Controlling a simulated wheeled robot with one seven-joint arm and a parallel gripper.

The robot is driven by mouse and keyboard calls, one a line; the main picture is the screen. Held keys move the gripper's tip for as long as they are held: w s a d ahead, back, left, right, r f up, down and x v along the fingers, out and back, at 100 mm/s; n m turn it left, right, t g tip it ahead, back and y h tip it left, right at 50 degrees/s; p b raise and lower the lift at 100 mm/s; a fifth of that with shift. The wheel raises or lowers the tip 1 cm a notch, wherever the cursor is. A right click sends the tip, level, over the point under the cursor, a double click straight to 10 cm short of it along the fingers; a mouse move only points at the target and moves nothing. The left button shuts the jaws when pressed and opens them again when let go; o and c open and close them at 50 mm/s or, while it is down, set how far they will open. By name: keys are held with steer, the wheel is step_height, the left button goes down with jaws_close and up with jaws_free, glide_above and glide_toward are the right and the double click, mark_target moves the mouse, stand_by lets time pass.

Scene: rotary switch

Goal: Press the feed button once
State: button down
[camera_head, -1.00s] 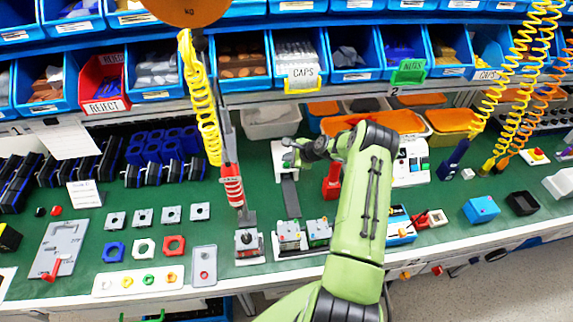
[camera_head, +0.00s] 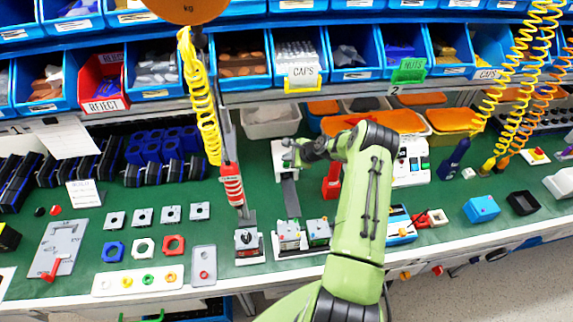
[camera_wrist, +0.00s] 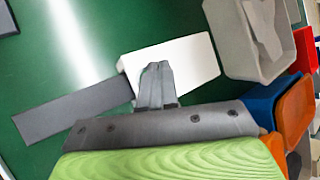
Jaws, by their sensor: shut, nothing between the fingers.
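A white box-shaped unit (camera_head: 279,172) stands on the green bench, with a dark grey strip (camera_head: 290,198) running from it toward the front. In the wrist view the white box (camera_wrist: 200,62) lies just beyond my fingertips, and the grey strip (camera_wrist: 75,110) runs off to the left. My gripper (camera_head: 290,146) is over the white unit. In the wrist view my gripper (camera_wrist: 157,68) is shut and empty, its fingertips overlapping the box's top face. I cannot tell whether they touch it. No feed button can be made out; my fingers may hide it.
A grey bin (camera_wrist: 250,40) is close on the right in the wrist view, with blue and orange bins near it. A red block (camera_head: 332,180) stands right of the strip.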

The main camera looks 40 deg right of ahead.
mark_target(288, 165)
steer(key=shift+f, duration=0.3)
steer(key=shift+f+b, duration=0.45)
steer(key=shift+b, duration=0.15)
steer(key=shift+r, duration=0.1)
stand_by(0.5)
steer(key=shift+r+p, duration=0.5)
steer(key=shift+r, duration=0.25)
steer(key=shift+r+p, duration=1.65)
steer(key=shift+r, duration=1)
steer(key=shift+f, duration=0.1)
steer(key=shift+f, duration=0.1)
